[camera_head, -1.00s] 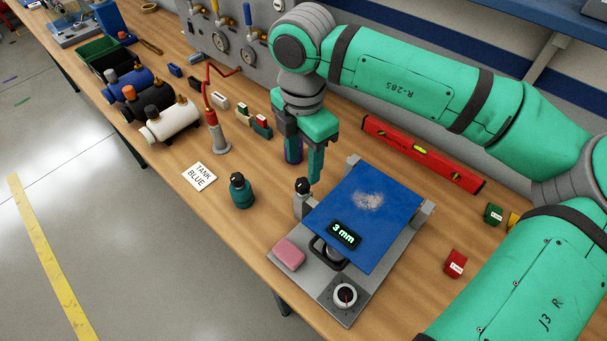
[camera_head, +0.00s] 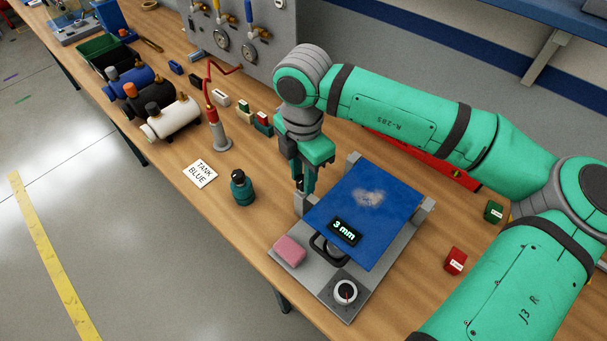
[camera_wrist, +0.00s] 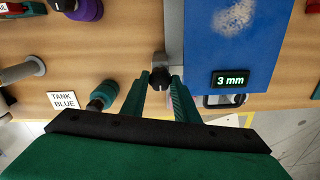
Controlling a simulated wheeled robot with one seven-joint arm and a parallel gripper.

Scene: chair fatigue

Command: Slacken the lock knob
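The lock knob (camera_wrist: 159,83) is a small dark knob at the left edge of the blue plate. In the wrist view it sits between my fingertips, with one finger on each side. My gripper (camera_wrist: 161,80) is open around the knob; a slight gap seems to show, but contact is hard to tell.
A teal bottle (camera_head: 242,188) and a TANK BLUE card (camera_head: 199,173) stand to the left. A pink block (camera_head: 289,250) and a dial (camera_head: 345,291) are on the base. A red level (camera_head: 430,160) lies behind my arm. Small red (camera_head: 455,261) and green (camera_head: 494,212) blocks are right.

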